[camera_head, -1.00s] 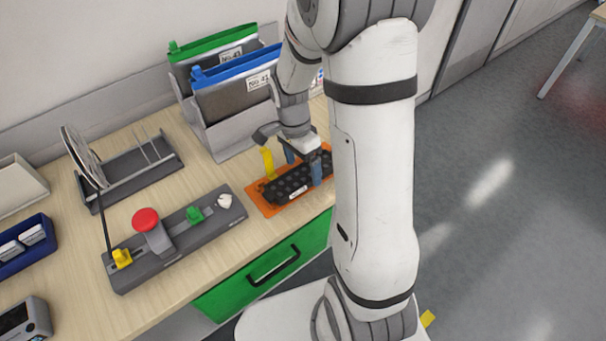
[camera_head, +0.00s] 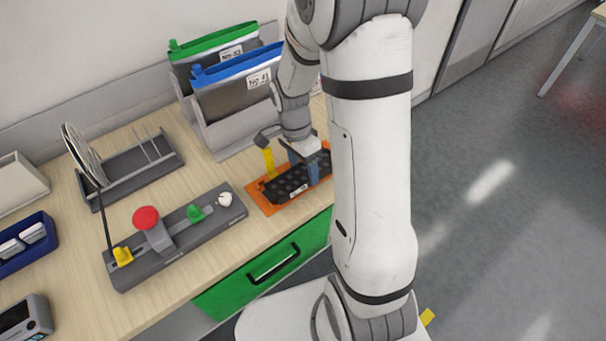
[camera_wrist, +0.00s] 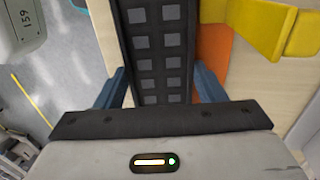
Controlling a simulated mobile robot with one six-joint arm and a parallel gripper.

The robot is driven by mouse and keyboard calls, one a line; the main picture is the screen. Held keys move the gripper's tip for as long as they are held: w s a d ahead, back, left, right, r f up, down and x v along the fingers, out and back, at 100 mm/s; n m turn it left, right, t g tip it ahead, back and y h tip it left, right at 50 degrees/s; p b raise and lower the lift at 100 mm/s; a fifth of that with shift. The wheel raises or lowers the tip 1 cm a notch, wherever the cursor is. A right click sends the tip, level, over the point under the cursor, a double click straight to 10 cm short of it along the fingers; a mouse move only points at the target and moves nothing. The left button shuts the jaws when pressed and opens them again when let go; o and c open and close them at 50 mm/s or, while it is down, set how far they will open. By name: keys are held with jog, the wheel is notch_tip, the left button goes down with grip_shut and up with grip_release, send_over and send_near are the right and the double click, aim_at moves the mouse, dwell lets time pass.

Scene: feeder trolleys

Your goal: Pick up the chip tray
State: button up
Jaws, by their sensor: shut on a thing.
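The chip tray (camera_head: 287,187) is a long black strip with square pockets and a small white label on its side. It is over the orange mat (camera_head: 258,196) near the front edge of the wooden worktop; I cannot tell how far it is above the mat. My gripper (camera_head: 304,170) has its blue fingers on both long sides of the tray and is shut on it. In the wrist view the tray (camera_wrist: 156,50) runs straight up between the blue fingers. My arm hides the right end of the tray and mat.
A yellow upright piece (camera_head: 268,162) stands close beside the gripper. A grey control bar with a red button (camera_head: 146,218) lies to the left. Holders with blue and green-topped pouches (camera_head: 235,92) stand behind. A green drawer (camera_head: 270,270) is below the front edge.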

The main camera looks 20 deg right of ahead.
aim_at(303, 172)
jog(key=shift+c, duration=0.5)
jog(key=shift+r, duration=0.15)
jog(key=shift+w+r, duration=0.1)
jog(key=shift+r, duration=0.25)
jog(key=s+d+v, duration=0.1)
jog(key=s+v, duration=0.1)
jog(key=v, duration=0.6)
jog(key=f+b, duration=0.2)
jog(key=b, duration=0.1)
jog(key=f+t+b, duration=0.1)
jog(key=f+b, duration=0.2)
jog(key=b, duration=0.1)
jog(key=w+a+f+t+b, duration=0.1)
jog(key=f+b, duration=0.2)
jog(key=shift+f+y+b, duration=0.15)
jog(key=shift+y+b, duration=0.25)
jog(key=shift+f+b, duration=0.45)
jog(key=shift+f, duration=0.15)
jog(key=o, duration=1.3)
jog(key=shift+c, duration=0.2)
jog(key=shift+r, duration=0.1)
